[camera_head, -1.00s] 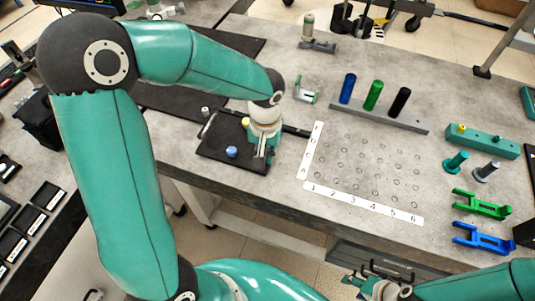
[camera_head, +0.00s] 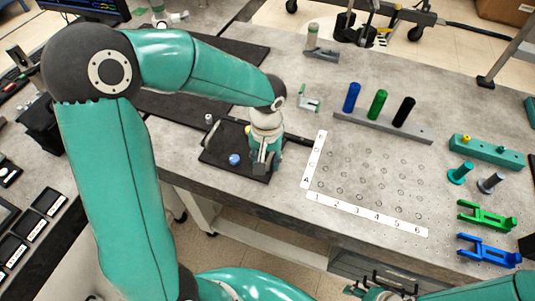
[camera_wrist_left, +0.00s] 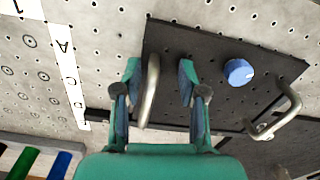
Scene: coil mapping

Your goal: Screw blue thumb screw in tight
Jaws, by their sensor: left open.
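The blue thumb screw (camera_head: 234,160) sits on a black plate (camera_head: 215,158) at the bench's front edge. In the left wrist view the blue screw (camera_wrist_left: 238,72) stands on the black plate (camera_wrist_left: 215,110), to the right of my left gripper (camera_wrist_left: 160,72). That gripper is open, and a metal handle (camera_wrist_left: 150,95) shows between its fingers, close to the left one. In the head view my left gripper (camera_head: 264,160) points down beside the blue screw, on its right and apart from it. My right gripper (camera_head: 388,287) shows only partly at the bottom edge; its fingers are not clear.
A second metal handle (camera_wrist_left: 283,110) rises from the plate right of the screw. A yellow knob (camera_head: 248,130) is partly behind my left gripper. Blue, green and black cylinders stand on a grey bar (camera_head: 415,131). A numbered hole grid (camera_head: 370,172) is free at right.

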